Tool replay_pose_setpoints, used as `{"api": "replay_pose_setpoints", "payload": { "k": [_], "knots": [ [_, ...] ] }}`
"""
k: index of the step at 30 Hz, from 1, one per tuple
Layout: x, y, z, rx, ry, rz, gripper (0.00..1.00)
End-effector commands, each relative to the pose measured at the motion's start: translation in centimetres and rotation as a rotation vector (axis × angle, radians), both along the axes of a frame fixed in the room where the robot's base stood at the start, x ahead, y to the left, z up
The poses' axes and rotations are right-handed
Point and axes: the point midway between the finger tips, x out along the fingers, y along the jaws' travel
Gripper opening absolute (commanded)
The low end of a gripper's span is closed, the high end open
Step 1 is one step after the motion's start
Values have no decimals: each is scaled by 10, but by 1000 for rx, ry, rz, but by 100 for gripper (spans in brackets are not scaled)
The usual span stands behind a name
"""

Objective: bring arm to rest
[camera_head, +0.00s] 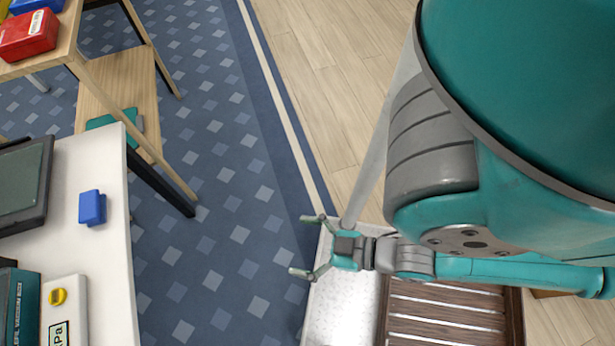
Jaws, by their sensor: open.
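My gripper (304,246) is at the lower middle of the head view, at the end of my teal and grey arm. Its two fingers are spread apart and point left, with nothing between them. It is above the blue patterned carpet (200,260) and the edge of a white speckled surface (345,305). The gripper appears apart from the white table on the left. My large teal arm link covers the upper right of the view and hides what is behind it.
A white table (110,270) at left holds a blue block (92,207), a dark tray (25,185) and boxes. A wooden table (62,40) with a red box (28,35) stands upper left. A brown slatted piece (450,315) is below my arm. Open carpet lies between.

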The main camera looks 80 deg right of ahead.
Motion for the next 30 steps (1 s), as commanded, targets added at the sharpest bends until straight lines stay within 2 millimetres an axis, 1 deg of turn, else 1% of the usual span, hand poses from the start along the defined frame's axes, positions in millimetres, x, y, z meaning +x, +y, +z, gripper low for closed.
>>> {"api": "replay_pose_setpoints", "payload": {
  "k": [1, 3, 7, 30],
  "knots": [
    [-7, 0, 8, 2, -9, 1, 100],
    [-11, 1, 17, 6, -23, 2, 100],
    [-15, 1, 24, 10, -36, 2, 100],
    [-14, 1, 24, 10, -36, 2, 100]
  ]
}}
